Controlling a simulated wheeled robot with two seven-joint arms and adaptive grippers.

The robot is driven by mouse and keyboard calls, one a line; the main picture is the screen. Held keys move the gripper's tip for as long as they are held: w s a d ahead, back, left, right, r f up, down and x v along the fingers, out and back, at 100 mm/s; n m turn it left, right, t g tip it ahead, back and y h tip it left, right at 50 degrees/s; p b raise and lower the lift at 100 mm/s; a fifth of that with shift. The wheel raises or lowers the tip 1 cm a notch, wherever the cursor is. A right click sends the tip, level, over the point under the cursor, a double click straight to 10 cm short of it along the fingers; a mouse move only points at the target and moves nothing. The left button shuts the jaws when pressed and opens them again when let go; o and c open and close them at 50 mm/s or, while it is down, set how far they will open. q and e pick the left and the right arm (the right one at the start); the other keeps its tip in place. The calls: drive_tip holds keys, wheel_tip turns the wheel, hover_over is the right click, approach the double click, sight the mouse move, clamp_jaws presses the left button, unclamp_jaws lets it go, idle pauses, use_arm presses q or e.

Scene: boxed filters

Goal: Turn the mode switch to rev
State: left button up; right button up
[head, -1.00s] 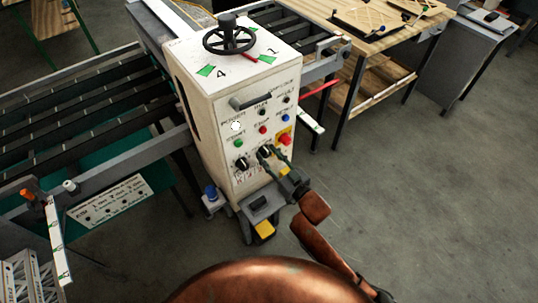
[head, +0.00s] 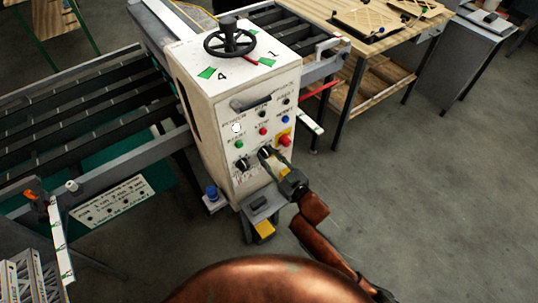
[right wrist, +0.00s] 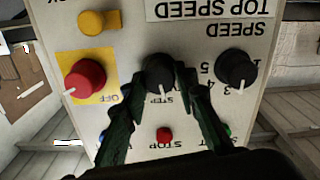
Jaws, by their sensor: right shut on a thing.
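The mode switch looks to be the black knob (right wrist: 159,76) in the middle of the right wrist view, which shows the panel upside down. Its white pointer line faces down in that picture, toward the word STEP. The other labels around it are hidden by the fingers. My right gripper (right wrist: 160,72) is shut on this knob, one dark green finger on each side. In the head view my right gripper (head: 271,156) reaches the lower front of the white control cabinet (head: 213,130). My left gripper is not in view.
A black speed knob (right wrist: 237,68) and a red knob on a yellow plate (right wrist: 84,79) flank the held knob. Buttons and a grey handle (head: 251,103) sit higher on the cabinet. A handwheel (head: 230,41) tops it. A grey pedal box (head: 262,207) stands below.

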drive_tip(key=n+p, duration=0.1)
drive_tip(key=n, duration=0.2)
drive_tip(key=shift+r, duration=0.1)
drive_tip(key=shift+n+p, duration=0.5)
drive_tip(key=shift+n, duration=1.4)
drive_tip(key=o, duration=1.1)
drive_tip(key=shift+o, duration=0.2)
drive_tip(key=shift+s, duration=0.15)
drive_tip(key=v, duration=1.1)
drive_tip(key=shift+s+d, duration=0.2)
drive_tip(key=shift+s, duration=0.1)
